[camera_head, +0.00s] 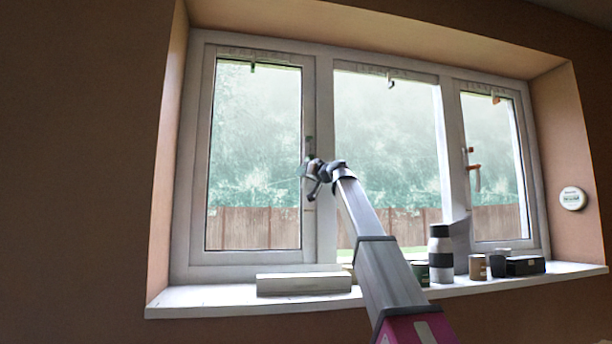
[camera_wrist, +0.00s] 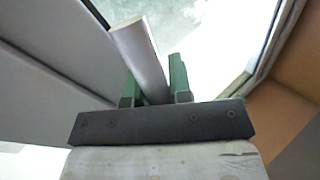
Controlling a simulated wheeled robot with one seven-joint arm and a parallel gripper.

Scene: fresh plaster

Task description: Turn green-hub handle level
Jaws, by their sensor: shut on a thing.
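In the wrist view a pale silver window handle (camera_wrist: 140,50) runs between the two green fingers of my gripper (camera_wrist: 155,84). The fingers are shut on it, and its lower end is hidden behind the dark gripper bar. In the head view my gripper (camera_head: 312,176) is at the right edge of the left window sash (camera_head: 205,150), on the upright frame. A green tag (camera_head: 252,68) hangs at the top of this left sash.
The right sash has an orange handle (camera_head: 475,178). On the sill (camera_head: 200,302) stand a pale box (camera_head: 303,284), a black-and-white flask (camera_head: 440,254), a small brown tin (camera_head: 477,267) and dark boxes (camera_head: 525,265). A round white dial (camera_head: 572,198) is on the right wall.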

